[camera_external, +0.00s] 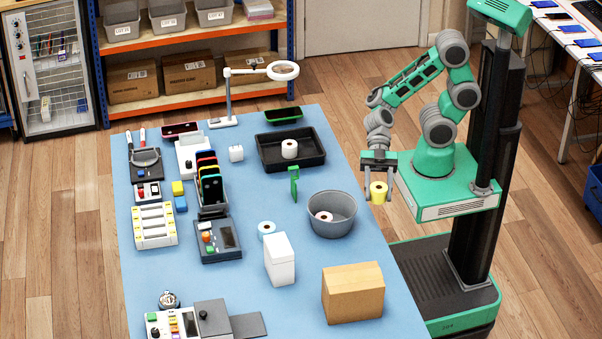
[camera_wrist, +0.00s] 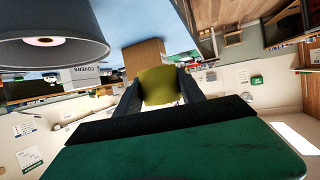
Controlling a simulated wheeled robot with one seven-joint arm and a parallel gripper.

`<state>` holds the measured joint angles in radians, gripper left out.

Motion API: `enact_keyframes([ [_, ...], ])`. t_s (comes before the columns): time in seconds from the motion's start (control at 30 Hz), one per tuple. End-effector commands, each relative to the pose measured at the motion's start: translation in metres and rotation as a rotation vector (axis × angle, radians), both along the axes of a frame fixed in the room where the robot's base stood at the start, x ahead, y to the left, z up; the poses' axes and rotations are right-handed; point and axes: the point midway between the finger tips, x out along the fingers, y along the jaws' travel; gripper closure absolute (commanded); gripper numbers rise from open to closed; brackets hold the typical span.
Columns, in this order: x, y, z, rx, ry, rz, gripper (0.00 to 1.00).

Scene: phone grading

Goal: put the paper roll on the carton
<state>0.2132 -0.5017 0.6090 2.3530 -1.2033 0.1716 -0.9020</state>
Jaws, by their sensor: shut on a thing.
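My gripper (camera_external: 379,186) is shut on a yellow paper roll (camera_external: 378,192) and holds it in the air off the table's right edge. In the wrist view the yellow roll (camera_wrist: 158,86) sits between the two dark fingers (camera_wrist: 158,95). The brown carton (camera_external: 352,293) stands closed at the table's front right, with nothing on its top. My gripper is behind the carton and apart from it. In the wrist view the carton (camera_wrist: 143,52) shows just beyond the roll, partly hidden by it.
On the blue table (camera_external: 300,220), a grey tub (camera_external: 333,222) holds a roll. A black tray (camera_external: 268,155) holds another roll. A roll with a blue rim (camera_external: 266,228) lies near the tub.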

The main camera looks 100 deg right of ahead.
Motion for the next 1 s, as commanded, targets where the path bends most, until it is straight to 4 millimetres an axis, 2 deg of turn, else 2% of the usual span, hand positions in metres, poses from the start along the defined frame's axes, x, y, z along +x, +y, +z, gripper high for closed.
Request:
enact_keyframes([
  [0.03, -0.015, 0.024, 0.012, 0.001, 0.002, 0.088, 0.95],
  [0.2, -0.047, 0.078, 0.026, 0.0, 0.001, 0.291, 0.95],
  [0.37, -0.063, 0.118, 0.04, 0.0, 0.0, 0.415, 0.95],
  [0.5, -0.065, 0.153, 0.056, 0.0, -0.003, 0.477, 0.95],
  [0.63, -0.043, 0.175, 0.073, 0.001, -0.006, 0.455, 0.95],
  [0.77, -0.007, 0.182, 0.09, 0.001, -0.005, 0.379, 0.95],
  [1.0, 0.052, 0.189, 0.133, 0.002, -0.004, 0.21, 0.95],
])
